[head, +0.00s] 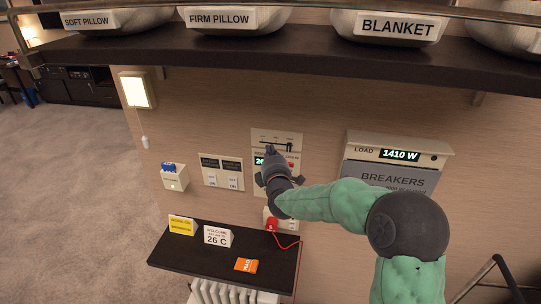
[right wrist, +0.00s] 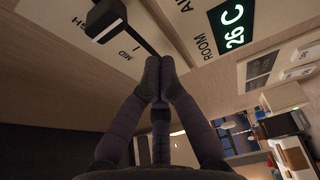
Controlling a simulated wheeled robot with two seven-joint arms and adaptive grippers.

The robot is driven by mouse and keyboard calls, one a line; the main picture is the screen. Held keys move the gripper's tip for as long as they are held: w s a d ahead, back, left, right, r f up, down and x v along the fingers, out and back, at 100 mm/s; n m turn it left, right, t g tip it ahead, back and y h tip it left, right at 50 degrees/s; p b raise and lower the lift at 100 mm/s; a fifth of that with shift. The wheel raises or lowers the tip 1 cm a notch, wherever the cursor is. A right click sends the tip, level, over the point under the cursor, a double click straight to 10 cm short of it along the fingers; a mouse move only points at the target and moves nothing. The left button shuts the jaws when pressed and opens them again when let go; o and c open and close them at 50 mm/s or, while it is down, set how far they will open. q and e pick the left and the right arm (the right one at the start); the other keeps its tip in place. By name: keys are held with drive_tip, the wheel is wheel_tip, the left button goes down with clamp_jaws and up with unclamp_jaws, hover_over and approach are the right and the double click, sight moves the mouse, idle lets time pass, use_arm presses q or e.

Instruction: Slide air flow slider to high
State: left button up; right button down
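The air flow slider panel (head: 277,134) is a pale plate on the wall with a dark horizontal slot, partly hidden by my right gripper in the head view. In the right wrist view the black slider knob (right wrist: 106,20) stands out from the slot, past the MID mark toward a partly cropped label ending in H. My right gripper (head: 270,151) is at the panel. In the right wrist view its fingertips (right wrist: 160,68) are together with nothing visible between them, over the slot on the other side of MID from the knob. Contact with the knob is not visible. My left gripper is out of view.
A room display (right wrist: 233,26) reading 26 C adjoins the slider panel. Switches (head: 222,172) are left, a breakers box (head: 397,160) right. A dark shelf (head: 200,262) with signs and an orange packet is below; a long shelf (head: 250,46) with labelled bins is above.

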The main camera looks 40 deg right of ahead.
drive_tip(key=shift+a, duration=0.7)
drive_tip(key=v, duration=0.9)
drive_tip(key=shift+s+d, duration=0.35)
